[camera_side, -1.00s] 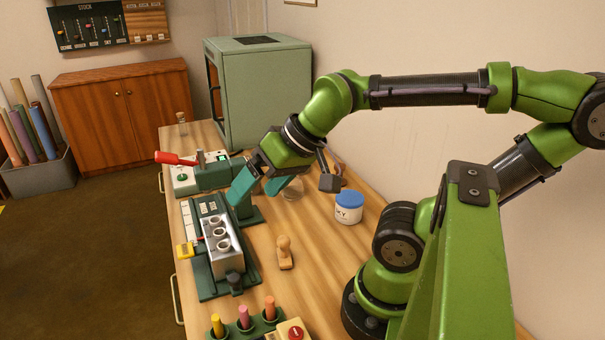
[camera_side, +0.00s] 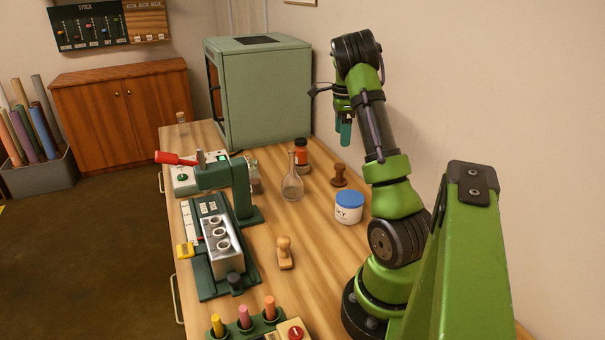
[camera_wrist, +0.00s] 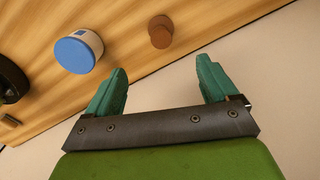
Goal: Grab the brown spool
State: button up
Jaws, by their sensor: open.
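The only brown spool-like thing I see is a small dark brown piece (camera_side: 339,175) with a round knob top and a wider foot. It stands upright on the wooden table near the wall, behind the blue-lidded jar. In the wrist view the brown piece (camera_wrist: 160,32) shows from above, beyond the fingertips and roughly in line with the gap between them. My gripper (camera_side: 345,132) is above the table by the wall, higher than the brown piece and apart from it. In the wrist view my gripper (camera_wrist: 162,68) has its teal fingers wide apart with nothing between them.
The blue-lidded white jar (camera_side: 349,208) stands close to the brown piece. A glass flask (camera_side: 292,185) and an orange, dark-capped jar (camera_side: 302,155) stand to its left. A pale wooden stamp (camera_side: 285,253) is nearer the front. The green cabinet (camera_side: 265,95) stands behind.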

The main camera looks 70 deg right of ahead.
jog(key=r+m, duration=0.1)
jog(key=m, duration=0.1)
send_over(338, 180)
jog(key=f, duration=1)
jog(key=shift+w+d, duration=0.25)
jog(key=shift+d, duration=0.1)
jog(key=shift+s+d+f, duration=0.1)
jog(key=shift+d+f, duration=0.05)
jog(key=shift+f, duration=1.5)
jog(key=shift+s+d+f, duration=0.1)
jog(key=shift+f, duration=1.5)
jog(key=c, duration=1.2)
